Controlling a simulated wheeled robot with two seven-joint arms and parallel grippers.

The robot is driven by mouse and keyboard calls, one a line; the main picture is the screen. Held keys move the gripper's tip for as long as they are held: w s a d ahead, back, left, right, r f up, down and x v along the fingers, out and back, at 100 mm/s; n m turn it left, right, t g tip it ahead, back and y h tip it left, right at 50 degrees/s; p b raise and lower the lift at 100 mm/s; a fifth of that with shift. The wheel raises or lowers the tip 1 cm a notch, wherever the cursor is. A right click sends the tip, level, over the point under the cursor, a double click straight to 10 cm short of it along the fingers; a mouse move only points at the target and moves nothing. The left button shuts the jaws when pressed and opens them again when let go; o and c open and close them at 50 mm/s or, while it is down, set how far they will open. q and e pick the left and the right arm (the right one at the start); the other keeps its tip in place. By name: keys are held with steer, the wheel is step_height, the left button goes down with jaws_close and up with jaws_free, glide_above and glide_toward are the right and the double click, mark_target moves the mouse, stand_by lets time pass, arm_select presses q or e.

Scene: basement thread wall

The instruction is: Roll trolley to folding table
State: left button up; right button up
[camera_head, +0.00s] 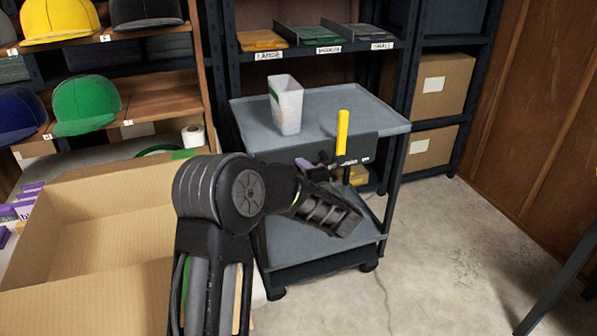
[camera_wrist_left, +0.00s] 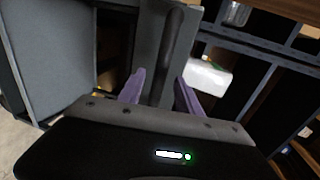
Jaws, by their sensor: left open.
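The grey two-shelf trolley (camera_head: 345,100) stands on the floor in front of the dark shelving, on black casters. A white container (camera_head: 287,105) stands on its top, and a yellow upright piece (camera_head: 342,132) rises at its near edge. My left gripper (camera_head: 313,164) is at the trolley's near side, just below the top's edge. In the left wrist view its purple fingers (camera_wrist_left: 158,92) are apart, with a dark bar (camera_wrist_left: 172,50) showing between them; I cannot tell whether they touch it. No folding table can be clearly made out. My right gripper is out of view.
An open cardboard box (camera_head: 105,240) is at left, near my left arm. Shelves of caps (camera_head: 88,104) stand behind it. Dark shelving with trays and boxes (camera_head: 440,85) backs the trolley. Bare concrete floor (camera_head: 440,250) lies right, with a dark leg (camera_head: 562,285) at the edge.

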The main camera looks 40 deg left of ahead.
mark_target(300, 170)
arm_select(q)
steer(key=shift+x, duration=1.75)
jaws_close()
steer(key=p, duration=0.1)
steer(key=s+p, duration=0.1)
steer(key=shift+s+a+r+p, duration=0.15)
steer(key=shift+a+p, duration=0.15)
steer(key=shift+a, duration=0.05)
steer(key=shift+a+f, duration=0.1)
steer(key=shift+f, duration=0.2)
